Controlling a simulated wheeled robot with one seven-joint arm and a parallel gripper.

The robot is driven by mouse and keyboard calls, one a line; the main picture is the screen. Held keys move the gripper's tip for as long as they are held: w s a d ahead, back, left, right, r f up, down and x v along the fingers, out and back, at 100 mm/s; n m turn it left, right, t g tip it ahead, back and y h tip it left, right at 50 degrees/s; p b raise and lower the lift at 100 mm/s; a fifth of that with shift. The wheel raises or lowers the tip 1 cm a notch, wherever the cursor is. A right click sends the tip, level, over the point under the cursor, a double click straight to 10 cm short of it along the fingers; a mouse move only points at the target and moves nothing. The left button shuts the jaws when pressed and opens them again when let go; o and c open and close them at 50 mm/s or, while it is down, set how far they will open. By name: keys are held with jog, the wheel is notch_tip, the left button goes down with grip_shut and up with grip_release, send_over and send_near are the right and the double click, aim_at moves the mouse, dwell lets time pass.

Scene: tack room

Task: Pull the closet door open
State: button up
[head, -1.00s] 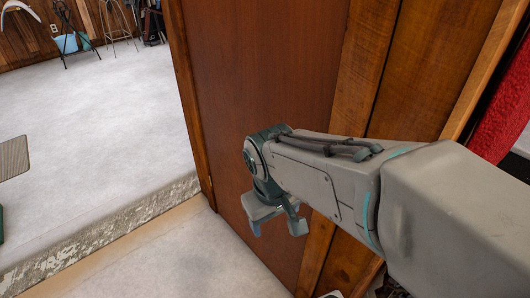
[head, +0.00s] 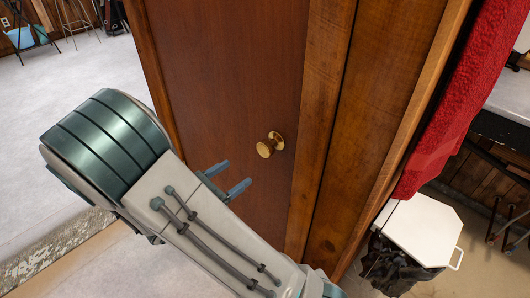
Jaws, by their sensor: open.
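The closet door (head: 225,75) is a reddish-brown wooden panel set in a lighter wood frame, and it looks shut. A round brass knob (head: 270,145) sits near its right edge. My gripper (head: 233,178) is open and empty, with its two fingers pointing toward the door just below and left of the knob. The fingers appear apart from the knob. The gripper's base is hidden behind my arm, which covers the lower left of the door.
A red towel (head: 445,95) hangs right of the door frame. Below it stands a white-topped bin (head: 420,230) with a dark bag. Open carpeted floor (head: 60,85) lies to the left, with a metal stand and stools far back.

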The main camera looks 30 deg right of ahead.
aim_at(262, 152)
jog(key=shift+n+t, duration=0.3)
jog(key=shift+t, duration=0.1)
jog(key=x, duration=1.3)
jog(key=shift+w+d, duration=0.2)
jog(key=shift+w, duration=0.15)
jog(key=c, duration=1.4)
jog(key=shift+o, duration=0.2)
jog(key=shift+a, duration=0.1)
